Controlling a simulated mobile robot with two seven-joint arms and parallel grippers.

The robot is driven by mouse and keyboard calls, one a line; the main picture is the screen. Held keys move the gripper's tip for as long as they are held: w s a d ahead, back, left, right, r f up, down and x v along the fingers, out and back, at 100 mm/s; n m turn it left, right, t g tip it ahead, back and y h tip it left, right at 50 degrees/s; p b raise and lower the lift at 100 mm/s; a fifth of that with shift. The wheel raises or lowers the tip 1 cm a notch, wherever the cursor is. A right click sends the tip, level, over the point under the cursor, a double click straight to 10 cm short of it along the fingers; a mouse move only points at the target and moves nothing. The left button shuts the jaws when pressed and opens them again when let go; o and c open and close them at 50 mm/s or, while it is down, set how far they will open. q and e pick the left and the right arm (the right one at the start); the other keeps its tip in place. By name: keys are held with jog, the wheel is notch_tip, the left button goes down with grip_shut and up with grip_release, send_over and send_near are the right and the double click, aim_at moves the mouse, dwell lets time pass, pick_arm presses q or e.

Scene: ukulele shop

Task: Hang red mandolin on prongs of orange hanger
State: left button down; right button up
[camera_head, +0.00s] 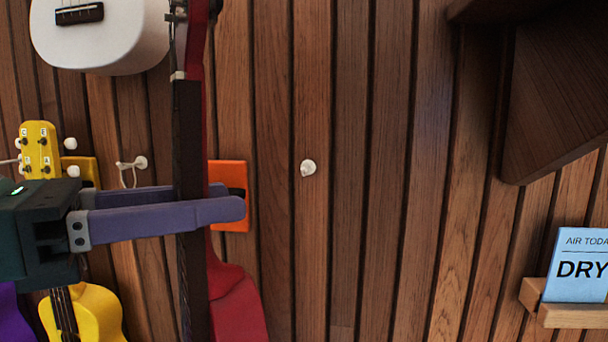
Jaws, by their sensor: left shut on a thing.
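The red mandolin (229,298) hangs upright in my left gripper (232,200), which is shut on its neck. The dark fretboard faces left and the headstock (194,25) runs up to the top edge of the view. The lower part of the body is cut off by the bottom edge. The orange hanger (229,172) is a plate on the wood wall, behind the neck and the gripper fingers. A dark part shows at its right side; the rest of its prongs are hidden. I cannot tell the gap between neck and hanger. My right gripper is not in view.
A white instrument (110,40) hangs at upper left. A yellow ukulele (90,312) hangs at lower left, near a purple one (8,312). White pegs (308,168) stick out of the wall. A dark shelf (560,90) and a blue sign (578,265) stand at right.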

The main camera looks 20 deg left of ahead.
pick_arm(q)
jog(key=a+f+n+t+y, duration=0.1)
jog(key=f+y, duration=0.1)
jog(key=a+f+n+t+y, duration=0.1)
jog(key=f+n+y, duration=0.1)
jog(key=f+y, duration=0.1)
jog(key=w+a+f+n+t+y, duration=0.1)
jog(key=f+n+y, duration=0.1)
jog(key=shift+a+f+p, duration=0.25)
jog(key=shift+p, duration=0.1)
jog(key=s+a+f+n+y, duration=0.2)
jog(key=s+f+n+y, duration=0.25)
jog(key=y, duration=0.25)
jog(key=shift+n+y, duration=0.35)
jog(key=shift+y, duration=0.05)
jog(key=shift+p+x, duration=0.85)
jog(key=shift+x, duration=3.7)
jog(key=shift+a+r, duration=0.15)
jog(key=shift+a, duration=0.05)
jog(key=shift+w+a, duration=0.25)
jog(key=shift+w, duration=0.4)
jog(key=shift+b+x, duration=0.6)
jog(key=shift+x, duration=2.05)
jog(key=shift+r, duration=0.2)
